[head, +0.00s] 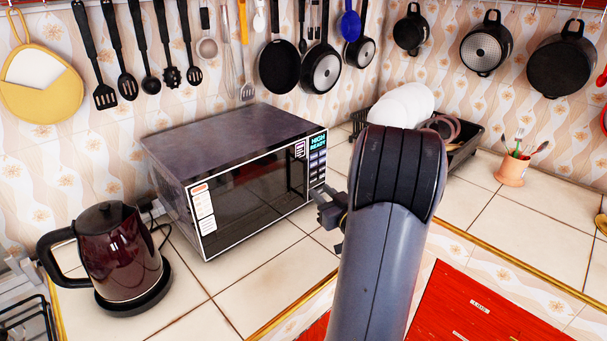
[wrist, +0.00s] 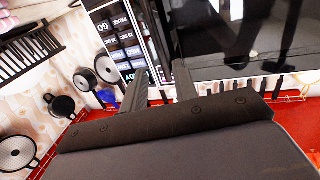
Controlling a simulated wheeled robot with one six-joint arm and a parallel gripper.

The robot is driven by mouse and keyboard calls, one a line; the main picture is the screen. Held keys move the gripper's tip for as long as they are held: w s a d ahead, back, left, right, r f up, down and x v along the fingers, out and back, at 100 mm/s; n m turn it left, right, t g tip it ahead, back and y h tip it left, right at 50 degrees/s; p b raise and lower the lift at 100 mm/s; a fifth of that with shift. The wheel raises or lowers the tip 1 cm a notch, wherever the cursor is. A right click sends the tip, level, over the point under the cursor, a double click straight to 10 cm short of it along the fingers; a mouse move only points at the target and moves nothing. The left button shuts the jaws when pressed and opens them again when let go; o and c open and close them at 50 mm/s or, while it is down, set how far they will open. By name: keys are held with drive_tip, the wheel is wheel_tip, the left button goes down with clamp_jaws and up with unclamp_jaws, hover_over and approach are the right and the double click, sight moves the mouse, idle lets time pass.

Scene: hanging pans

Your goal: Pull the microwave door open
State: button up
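The microwave (head: 235,165) stands on the tiled counter, its dark glass door (head: 245,195) shut. A dark upright handle (head: 290,175) shows near the door's right edge, beside the control panel. In the wrist view the control panel (wrist: 122,40) is at upper middle and the dark door (wrist: 240,40) at upper right. My gripper (head: 322,205) is in front of the microwave's right end. In the wrist view its two fingers (wrist: 162,70) are apart, with a dark strip by the panel showing between them. Whether they touch the handle I cannot tell.
A dark red kettle (head: 118,255) stands on its base left of the microwave. A dish rack (head: 465,140) with white plates (head: 400,105) is behind my arm. A utensil cup (head: 513,168) stands at the right. Pans and utensils hang on the wall. The counter before the microwave is clear.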

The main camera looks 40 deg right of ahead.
sight(306, 178)
drive_tip(key=w, duration=0.3)
drive_tip(key=w+d+p, duration=0.1)
drive_tip(key=w, duration=0.4)
drive_tip(key=shift+w+d, duration=0.15)
drive_tip(key=shift+w, duration=0.25)
drive_tip(key=shift+c, duration=0.3)
clamp_jaws()
